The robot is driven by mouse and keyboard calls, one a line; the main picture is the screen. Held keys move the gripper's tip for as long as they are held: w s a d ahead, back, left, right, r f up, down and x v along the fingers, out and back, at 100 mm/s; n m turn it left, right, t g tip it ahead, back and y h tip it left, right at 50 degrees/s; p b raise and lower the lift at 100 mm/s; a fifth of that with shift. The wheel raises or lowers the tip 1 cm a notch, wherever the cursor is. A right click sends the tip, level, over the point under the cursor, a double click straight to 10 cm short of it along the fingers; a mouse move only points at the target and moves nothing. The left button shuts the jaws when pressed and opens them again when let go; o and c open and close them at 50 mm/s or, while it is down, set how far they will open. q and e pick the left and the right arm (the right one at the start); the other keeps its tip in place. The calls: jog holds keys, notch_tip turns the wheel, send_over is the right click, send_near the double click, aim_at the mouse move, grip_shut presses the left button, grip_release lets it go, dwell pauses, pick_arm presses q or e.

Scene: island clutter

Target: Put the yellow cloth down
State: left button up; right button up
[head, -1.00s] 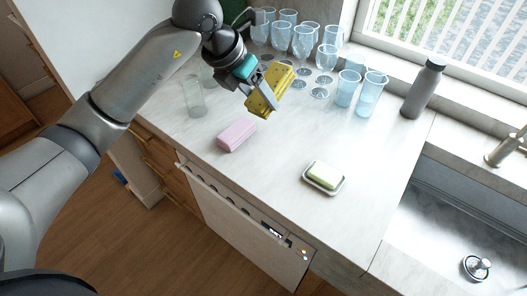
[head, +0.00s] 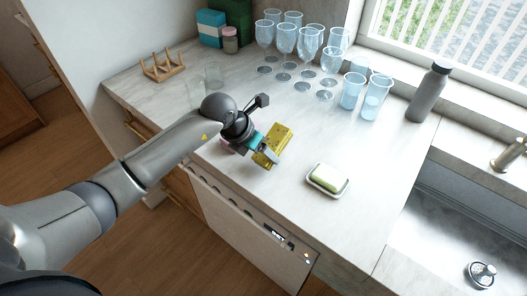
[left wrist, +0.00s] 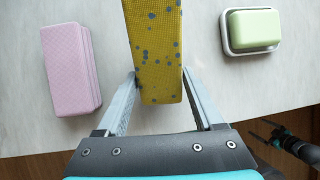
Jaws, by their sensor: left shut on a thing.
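The yellow cloth (head: 279,142) is a block-like yellow piece with dark blue-grey spots. It also shows in the left wrist view (left wrist: 156,50), between my two fingers. My left gripper (head: 264,152) is shut on its near end, over the counter between the pink block and the soap dish. In the left wrist view the gripper (left wrist: 158,100) has a finger on each side of the cloth. I cannot tell whether the cloth touches the counter. My right gripper is not in the head view; a dark arm part shows at the right edge of the left wrist view.
The pink block (left wrist: 70,68) lies left of the cloth, mostly hidden by my arm in the head view. A green soap (head: 328,177) sits in a dish (head: 314,184) to the right. Several glasses (head: 308,42) and a grey bottle (head: 428,92) stand behind.

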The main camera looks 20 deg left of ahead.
pick_arm(q)
jog(key=shift+f, duration=0.35)
jog(key=o, duration=1.4)
jog(key=shift+c, duration=0.2)
jog(key=shift+r, duration=0.1)
jog(key=shift+a+r, duration=0.1)
jog(key=shift+r, duration=0.4)
jog(key=v, duration=1.1)
jog(key=shift+s+p, duration=0.25)
jog(key=shift+p, duration=0.1)
jog(key=shift+a+r, duration=0.1)
jog(key=shift+r, duration=0.05)
